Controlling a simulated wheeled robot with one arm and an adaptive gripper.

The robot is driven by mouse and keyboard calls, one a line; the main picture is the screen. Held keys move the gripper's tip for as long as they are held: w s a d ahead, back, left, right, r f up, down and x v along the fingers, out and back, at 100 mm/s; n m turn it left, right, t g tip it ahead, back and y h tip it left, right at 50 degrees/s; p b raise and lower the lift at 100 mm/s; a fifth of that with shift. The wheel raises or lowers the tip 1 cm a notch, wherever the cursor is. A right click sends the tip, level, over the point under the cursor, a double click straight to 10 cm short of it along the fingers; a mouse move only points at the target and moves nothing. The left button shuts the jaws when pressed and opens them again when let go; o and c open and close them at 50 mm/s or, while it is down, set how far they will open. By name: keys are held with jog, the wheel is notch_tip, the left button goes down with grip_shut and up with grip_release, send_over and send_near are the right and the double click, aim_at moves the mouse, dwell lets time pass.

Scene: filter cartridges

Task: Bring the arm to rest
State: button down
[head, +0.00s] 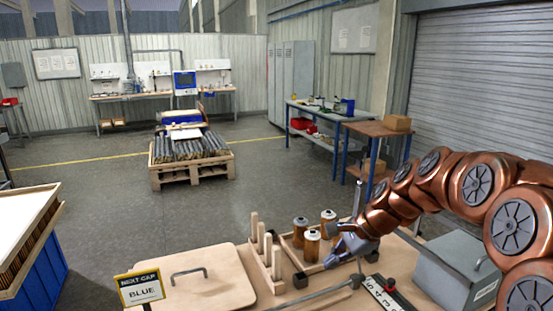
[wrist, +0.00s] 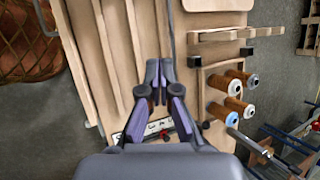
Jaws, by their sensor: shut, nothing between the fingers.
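My copper-coloured arm reaches in from the right in the head view. My gripper (head: 338,256) is low over the workbench, just right of the cartridges. In the wrist view my gripper (wrist: 160,66) has its fingertips together and holds nothing. Several amber cartridges (head: 312,246) with pale tops stand in a wooden tray behind the gripper; they also show in the wrist view (wrist: 219,82), right of the fingers. A black strip with letters (head: 384,294) lies at the bench front, partly cut off.
A wooden peg rack (head: 277,268), a wooden lid with a handle (head: 215,289) and a sign reading "NEXT CAP BLUE" (head: 140,287) are left of the gripper. A grey box (head: 450,275) stands at the right under my arm. Open floor lies beyond the bench.

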jog(key=s+d+f+n+g+h, duration=0.1)
jog(key=s+n, duration=0.3)
jog(key=s, duration=0.8)
jog(key=s+d+f+n+g+h, duration=0.2)
jog(key=s+n, duration=0.3)
jog(key=s, duration=0.6)
jog(key=s+d+f+n+g+h, duration=0.1)
jog(key=s+n, duration=0.3)
jog(key=s, duration=0.8)
jog(key=shift+s+d+f+n+h, duration=0.4)
jog(key=shift+f+h, duration=0.25)
jog(key=shift+h, duration=0.25)
